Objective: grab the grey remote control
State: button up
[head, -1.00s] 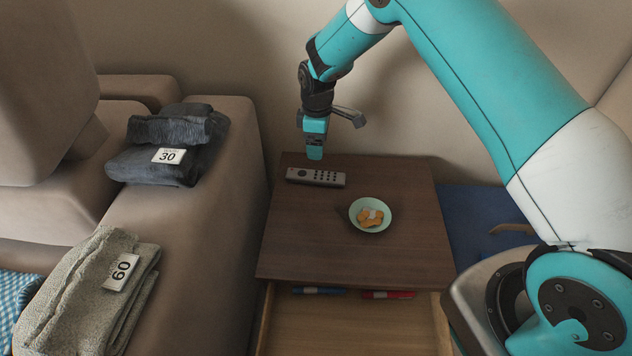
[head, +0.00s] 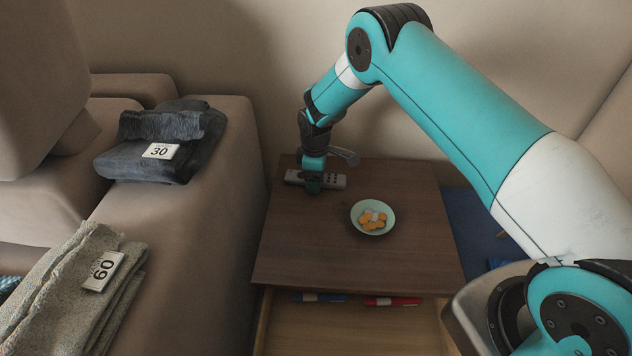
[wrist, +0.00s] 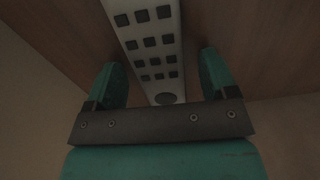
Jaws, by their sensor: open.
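The grey remote control (head: 333,181) lies flat near the back left of the dark wooden table top (head: 350,260). My gripper (head: 313,186) is low over it in the head view and hides its middle. In the wrist view the remote (wrist: 150,45) runs lengthwise between the two open teal fingers of my gripper (wrist: 160,82), with dark square buttons and a round one facing up. There is a gap on each side between finger and remote.
A pale green bowl (head: 357,212) with orange snacks stands right of the remote. The drawer (head: 350,330) below is open, with a blue and a red item inside. A sofa with folded dark (head: 165,140) and grey cloth (head: 65,290) is at left. A wall is behind.

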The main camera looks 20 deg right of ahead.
jog(key=c, duration=1)
jog(key=shift+r, duration=0.1)
jog(key=shift+c, duration=0.2)
jog(key=shift+r, duration=0.1)
